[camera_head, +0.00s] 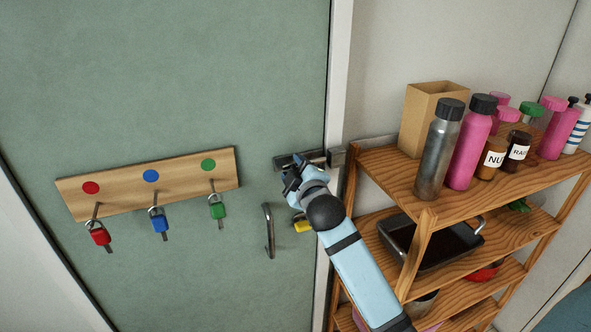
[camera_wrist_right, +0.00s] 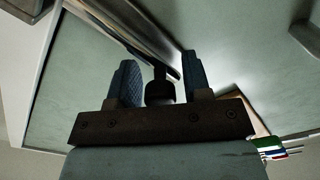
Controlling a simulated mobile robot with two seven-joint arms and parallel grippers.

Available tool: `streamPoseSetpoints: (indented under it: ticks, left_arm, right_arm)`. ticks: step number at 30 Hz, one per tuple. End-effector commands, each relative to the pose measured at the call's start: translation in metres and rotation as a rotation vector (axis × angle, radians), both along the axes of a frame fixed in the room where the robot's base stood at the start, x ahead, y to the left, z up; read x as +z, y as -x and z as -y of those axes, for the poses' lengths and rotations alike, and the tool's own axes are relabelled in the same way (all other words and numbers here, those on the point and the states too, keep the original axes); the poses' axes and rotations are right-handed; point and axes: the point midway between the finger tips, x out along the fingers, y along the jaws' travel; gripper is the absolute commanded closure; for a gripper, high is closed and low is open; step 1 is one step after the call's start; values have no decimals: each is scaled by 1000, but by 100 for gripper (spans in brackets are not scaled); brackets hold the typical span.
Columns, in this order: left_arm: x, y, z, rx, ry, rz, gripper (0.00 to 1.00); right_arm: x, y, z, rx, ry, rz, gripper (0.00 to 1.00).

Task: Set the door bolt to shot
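The door bolt (camera_head: 290,160) is a dark metal fitting near the right edge of the green door. Its keeper (camera_head: 337,157) sits on the white frame just to the right. In the head view my right gripper (camera_head: 291,180) is at the bolt and hides part of it, so I cannot tell how far the bar reaches. In the right wrist view my two fingers (camera_wrist_right: 162,80) stand apart, with the bolt's dark knob (camera_wrist_right: 160,90) between them. Narrow gaps show beside the knob, so the gripper looks open around it. My left gripper is in neither view.
A wooden shelf unit (camera_head: 427,218) with bottles and jars stands close on the right of my arm. A door handle (camera_head: 268,230) and a yellow item (camera_head: 303,226) are below the bolt. A key board (camera_head: 130,190) with red, blue and green tags hangs left.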

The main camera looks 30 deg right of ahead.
Motion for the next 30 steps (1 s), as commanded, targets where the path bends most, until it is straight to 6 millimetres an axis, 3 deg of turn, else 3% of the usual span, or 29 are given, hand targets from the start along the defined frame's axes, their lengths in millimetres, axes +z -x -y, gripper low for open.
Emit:
streamPoseSetpoints:
  ticks: [1, 5, 6, 12, 20, 28, 29, 30]
  left_arm:
    - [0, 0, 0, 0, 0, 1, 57]
    - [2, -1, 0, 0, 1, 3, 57]
    - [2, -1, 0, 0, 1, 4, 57]
    - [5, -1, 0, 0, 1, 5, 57]
    - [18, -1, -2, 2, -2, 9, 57]
    - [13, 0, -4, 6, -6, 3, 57]
    - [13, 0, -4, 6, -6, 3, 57]
    - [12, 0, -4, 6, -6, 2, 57]
  right_arm:
    - [0, 0, 0, 0, 0, 0, 68]
    - [0, 0, 0, 1, -1, -1, 98]
    - [0, 0, 0, 1, -1, -1, 100]
    - [0, 1, 4, 0, -2, -2, 100]
    - [1, 9, 37, 0, -5, -3, 100]
    - [0, 9, 39, -2, -6, 0, 100]
    - [0, 9, 39, -2, -6, 0, 50]
    - [0, 9, 39, -2, -5, 0, 47]
